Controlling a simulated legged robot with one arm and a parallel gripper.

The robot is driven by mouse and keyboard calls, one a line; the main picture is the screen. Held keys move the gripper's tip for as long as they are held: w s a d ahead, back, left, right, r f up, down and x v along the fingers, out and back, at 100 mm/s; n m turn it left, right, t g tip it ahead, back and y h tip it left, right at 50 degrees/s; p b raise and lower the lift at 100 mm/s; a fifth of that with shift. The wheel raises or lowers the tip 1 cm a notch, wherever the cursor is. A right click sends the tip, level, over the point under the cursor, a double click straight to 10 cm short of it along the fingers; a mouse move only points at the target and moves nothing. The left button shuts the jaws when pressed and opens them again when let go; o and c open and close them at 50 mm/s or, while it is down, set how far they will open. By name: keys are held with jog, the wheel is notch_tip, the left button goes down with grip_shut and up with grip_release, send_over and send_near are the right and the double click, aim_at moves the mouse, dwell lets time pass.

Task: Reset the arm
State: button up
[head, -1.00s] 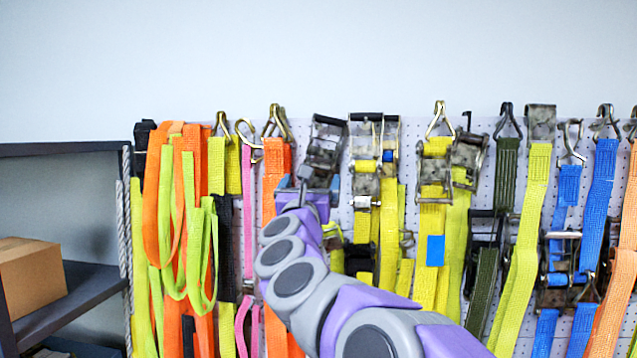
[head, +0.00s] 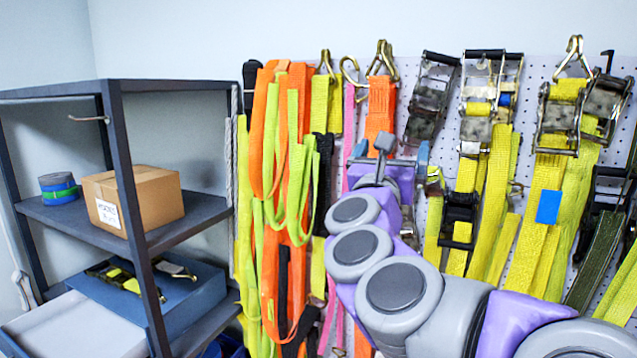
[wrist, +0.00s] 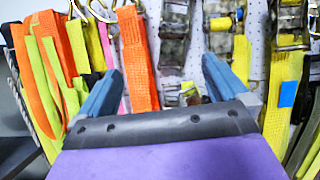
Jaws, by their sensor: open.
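My gripper (head: 387,163) reaches toward the strap wall in the head view, with my purple and grey arm behind it. In the wrist view its two blue fingers (wrist: 158,85) stand wide apart with nothing between them. An orange strap (wrist: 137,60) hangs beyond the gap, left of its middle; the same orange strap (head: 380,105) shows above the gripper in the head view. The arm hides part of the straps behind it. I cannot tell how far the fingers are from the wall.
A dark shelf unit (head: 165,88) stands at the left with a cardboard box (head: 155,205), a strap roll (head: 58,188) and a blue bin (head: 190,297). Orange and lime loops (head: 290,150) hang beside it. Yellow ratchet straps (head: 548,190) hang at the right on the white pegboard (head: 535,75).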

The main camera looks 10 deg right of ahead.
jog(key=a+f+n+t+y+b, duration=0.1)
jog(key=a+f+n+y+b, duration=0.1)
jog(key=a+f+n+y, duration=0.45)
jog(key=a+f+n+y+b, duration=0.25)
jog(key=a+n+y, duration=0.5)
jog(key=n, duration=0.45)
jog(key=s+a+f+n+g+y+b, duration=0.15)
jog(key=s+f+n+g, duration=0.3)
jog(key=f, duration=0.55)
jog(key=s+a+f+n+g+b, duration=0.1)
jog(key=s+a+f+n+g, duration=0.2)
jog(key=f+n, duration=0.5)
jog(key=s+a+f+n+g+y+b, duration=0.1)
jog(key=s+f+n+g, duration=0.4)
jog(key=f, duration=0.7)
jog(key=s+d+f+n+g+h+b, duration=0.1)
jog(key=s+d+f+n+g, duration=0.1)
jog(key=s+f, duration=0.3)
jog(key=s+d+f+n+g+h+b, duration=0.1)
jog(key=s+d+f+g, duration=0.3)
jog(key=s, duration=0.7)
jog(key=s+d+f+n+g+h+b, duration=0.2)
jog(key=s+d+f+n+g, duration=0.1)
jog(key=s+f, duration=0.4)
jog(key=shift+s+d+f, duration=0.15)
jog(key=shift+s+d, duration=0.6)
jog(key=shift+s, duration=0.35)
jog(key=shift+d+h, duration=0.15)
jog(key=shift+h, duration=0.1)
